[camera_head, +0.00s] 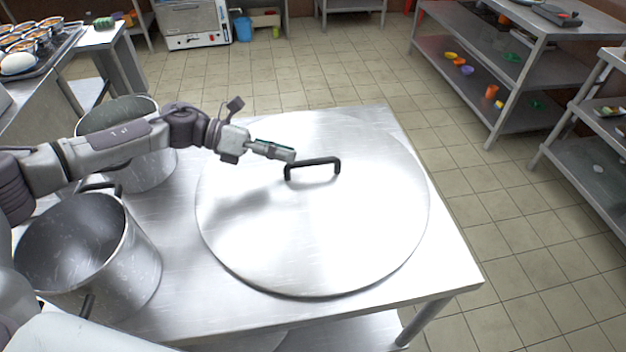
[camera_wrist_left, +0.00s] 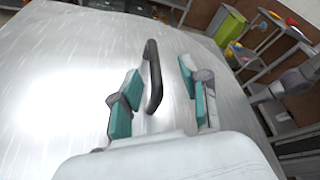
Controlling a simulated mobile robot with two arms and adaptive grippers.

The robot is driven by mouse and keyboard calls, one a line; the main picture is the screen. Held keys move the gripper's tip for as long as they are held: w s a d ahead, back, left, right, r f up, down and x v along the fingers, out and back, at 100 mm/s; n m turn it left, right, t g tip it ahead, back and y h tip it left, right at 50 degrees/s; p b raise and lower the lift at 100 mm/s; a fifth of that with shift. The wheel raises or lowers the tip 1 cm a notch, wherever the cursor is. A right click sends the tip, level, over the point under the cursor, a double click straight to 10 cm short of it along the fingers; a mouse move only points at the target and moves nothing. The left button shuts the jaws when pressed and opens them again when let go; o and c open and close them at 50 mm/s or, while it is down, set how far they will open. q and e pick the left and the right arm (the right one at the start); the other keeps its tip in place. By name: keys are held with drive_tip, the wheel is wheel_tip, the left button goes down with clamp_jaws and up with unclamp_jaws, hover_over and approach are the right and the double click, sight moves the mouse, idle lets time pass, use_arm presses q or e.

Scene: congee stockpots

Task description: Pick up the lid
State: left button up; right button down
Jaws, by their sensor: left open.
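The lid (camera_head: 350,235) is a large round steel disc lying flat on the steel table, with a black bar handle (camera_head: 313,164) standing up from it. My left gripper (camera_head: 290,155) is just left of the handle's left end in the head view. In the left wrist view the handle (camera_wrist_left: 153,75) runs between the two open teal fingers of my left gripper (camera_wrist_left: 162,103), nearer the left finger. Whether a finger touches the handle cannot be told. The lid also fills much of the left wrist view (camera_wrist_left: 60,80). My right gripper is not in view.
Two steel stockpots stand left of the lid, a near one (camera_head: 88,245) and a far one (camera_head: 145,165) partly behind my left arm. The table (camera_head: 440,270) has bare edges around the lid. Shelves (camera_head: 520,65) stand at the right, beyond open floor.

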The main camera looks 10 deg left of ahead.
sight(313, 162)
use_arm(q)
drive_tip(key=shift+w+d+f, duration=0.15)
drive_tip(key=shift+d+f, duration=0.1)
drive_tip(key=shift+d, duration=0.3)
drive_tip(key=shift+w+d+f, duration=0.1)
drive_tip(key=shift+d+f, duration=0.05)
drive_tip(key=x, duration=0.2)
drive_tip(key=b+x, duration=0.1)
drive_tip(key=x, duration=0.1)
drive_tip(key=shift+w+f, duration=0.1)
drive_tip(key=shift+f, duration=0.3)
drive_tip(key=shift+w+d+f, duration=0.1)
drive_tip(key=shift+d+f, duration=0.05)
drive_tip(key=shift+d, duration=0.3)
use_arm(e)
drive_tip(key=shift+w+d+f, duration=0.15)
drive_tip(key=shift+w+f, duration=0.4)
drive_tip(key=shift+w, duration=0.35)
use_arm(q)
drive_tip(key=shift+c, duration=0.9)
clamp_jaws()
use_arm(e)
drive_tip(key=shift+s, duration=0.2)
